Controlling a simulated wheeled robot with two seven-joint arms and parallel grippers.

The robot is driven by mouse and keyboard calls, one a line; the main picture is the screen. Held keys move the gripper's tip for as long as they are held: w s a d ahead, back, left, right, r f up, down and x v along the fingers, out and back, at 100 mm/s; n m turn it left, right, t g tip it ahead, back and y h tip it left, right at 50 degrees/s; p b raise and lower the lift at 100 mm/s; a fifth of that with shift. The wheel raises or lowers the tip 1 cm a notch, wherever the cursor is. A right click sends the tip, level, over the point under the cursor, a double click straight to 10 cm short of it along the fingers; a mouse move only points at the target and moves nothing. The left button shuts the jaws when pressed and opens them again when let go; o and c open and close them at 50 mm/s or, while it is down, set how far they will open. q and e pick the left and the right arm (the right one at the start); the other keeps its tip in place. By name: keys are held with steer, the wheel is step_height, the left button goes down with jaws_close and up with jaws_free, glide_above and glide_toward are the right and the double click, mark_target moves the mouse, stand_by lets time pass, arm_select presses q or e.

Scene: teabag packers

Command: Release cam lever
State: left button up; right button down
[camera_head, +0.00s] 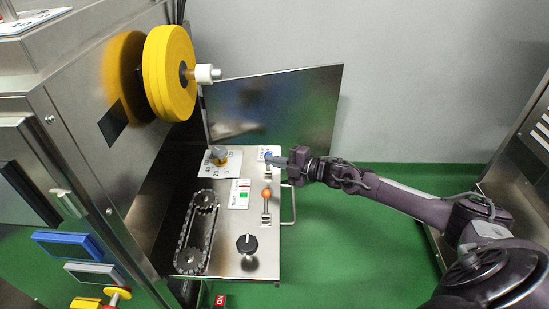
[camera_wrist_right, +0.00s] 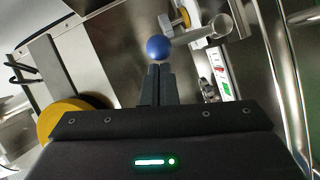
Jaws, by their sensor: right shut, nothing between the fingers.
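A blue-knobbed lever (camera_head: 268,156) stands at the back right of the machine's metal panel. In the right wrist view its blue ball (camera_wrist_right: 158,47) sits on a metal arm that runs to a round pivot at the right. An orange-knobbed lever (camera_head: 266,194) stands in front of it; no label tells me which is the cam lever. My right gripper (camera_head: 275,160) is at the blue knob, its jaws shut and empty. In the wrist view the fingertips (camera_wrist_right: 158,70) end just at the ball; I cannot tell whether they touch it. My left gripper is out of view.
The panel (camera_head: 223,243) also carries a black knob (camera_head: 247,243), a chain drive (camera_head: 197,233) and a dial plate (camera_head: 220,162). A yellow reel (camera_head: 169,72) juts out above. A metal door (camera_head: 300,105) stands open behind. Green floor (camera_head: 345,240) is clear at right.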

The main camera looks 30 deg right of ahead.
steer(key=shift+w+d+r+m, duration=0.15)
steer(key=shift+w+r+m, duration=0.05)
steer(key=shift+w+m, duration=0.1)
steer(key=shift+w+d, duration=0.2)
steer(key=shift+w, duration=0.05)
steer(key=shift+w+d+m+g, duration=0.25)
steer(key=shift+w+m+g, duration=0.2)
steer(key=shift+m+g, duration=0.3)
steer(key=shift+w+d+m+b, duration=0.25)
steer(key=shift+w+m+b, duration=0.15)
steer(key=shift+m, duration=0.15)
steer(key=shift+w+g, duration=0.15)
steer(key=shift+g, duration=0.1)
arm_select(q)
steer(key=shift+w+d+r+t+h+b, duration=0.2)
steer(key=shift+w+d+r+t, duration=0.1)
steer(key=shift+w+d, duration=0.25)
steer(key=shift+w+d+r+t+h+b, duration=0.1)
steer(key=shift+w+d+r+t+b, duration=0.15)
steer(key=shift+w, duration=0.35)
arm_select(e)
steer(key=shift+w+d, duration=0.35)
steer(key=shift+w, duration=0.05)
